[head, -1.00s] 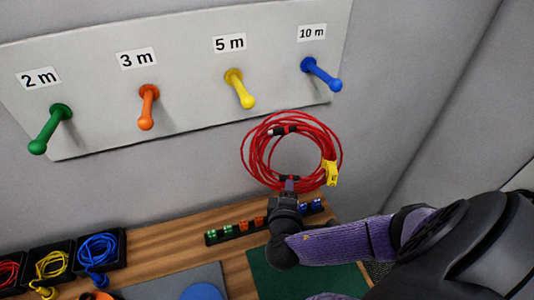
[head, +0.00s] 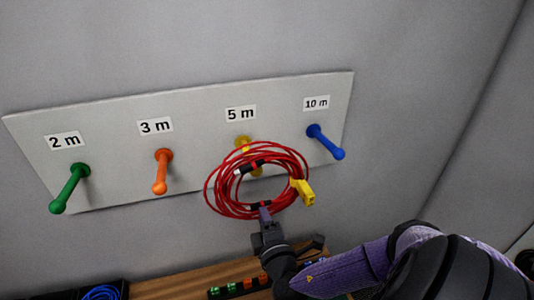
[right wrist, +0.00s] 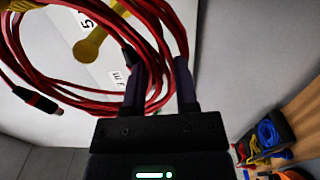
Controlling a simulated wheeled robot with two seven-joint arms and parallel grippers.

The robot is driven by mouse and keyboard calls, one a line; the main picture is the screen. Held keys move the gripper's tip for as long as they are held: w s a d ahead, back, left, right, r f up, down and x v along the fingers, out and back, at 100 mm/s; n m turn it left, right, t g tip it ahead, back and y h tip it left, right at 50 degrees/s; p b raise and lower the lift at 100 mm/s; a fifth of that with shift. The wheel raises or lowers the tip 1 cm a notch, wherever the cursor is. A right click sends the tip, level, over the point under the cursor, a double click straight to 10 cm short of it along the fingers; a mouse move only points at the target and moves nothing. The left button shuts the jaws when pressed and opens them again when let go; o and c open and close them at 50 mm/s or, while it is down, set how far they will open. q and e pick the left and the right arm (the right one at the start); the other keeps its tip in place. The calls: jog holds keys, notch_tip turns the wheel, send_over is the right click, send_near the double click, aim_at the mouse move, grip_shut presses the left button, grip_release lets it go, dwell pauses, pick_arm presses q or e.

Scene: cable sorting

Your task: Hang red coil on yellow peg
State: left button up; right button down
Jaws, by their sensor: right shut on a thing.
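The red coil (head: 215,190) is a bundle of red cable loops with dark ties and a yellow tag. My right gripper (head: 265,213) is shut on its lower edge and holds it up in front of the board. The yellow peg (head: 256,171) under the 5 m label shows partly behind and through the coil. In the right wrist view, the red coil (right wrist: 70,108) runs between the fingers of the right gripper (right wrist: 160,90), and the yellow peg (right wrist: 90,45) shows beyond the loops. Whether the peg tip passes through the coil, I cannot tell. My left gripper is not in view.
The board (head: 205,165) also carries a green peg (head: 70,188), an orange peg (head: 161,172) and a blue peg (head: 326,142). The blue peg is just right of the coil. Below is a wooden table (head: 175,286) with a tray of blue cable (head: 100,292).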

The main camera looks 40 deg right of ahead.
jog(key=shift+w+d+f+b, duration=0.8)
jog(key=shift+w+d+b, duration=0.3)
jog(key=shift+w+b, duration=0.9)
jog(key=shift+w+d+f+b, duration=0.8)
jog(key=shift+w+d+b, duration=0.35)
jog(key=shift+w+b, duration=0.8)
jog(key=shift+w+d+f+b, duration=0.8)
jog(key=shift+w+d+b, duration=0.3)
jog(key=shift+w+b, duration=0.9)
jog(key=shift+w+p, duration=0.2)
jog(key=shift+p, duration=0.1)
jog(key=shift+c, duration=1.5)
grip_release()
jog(key=v, duration=1)
jog(key=shift+p, duration=0.3)
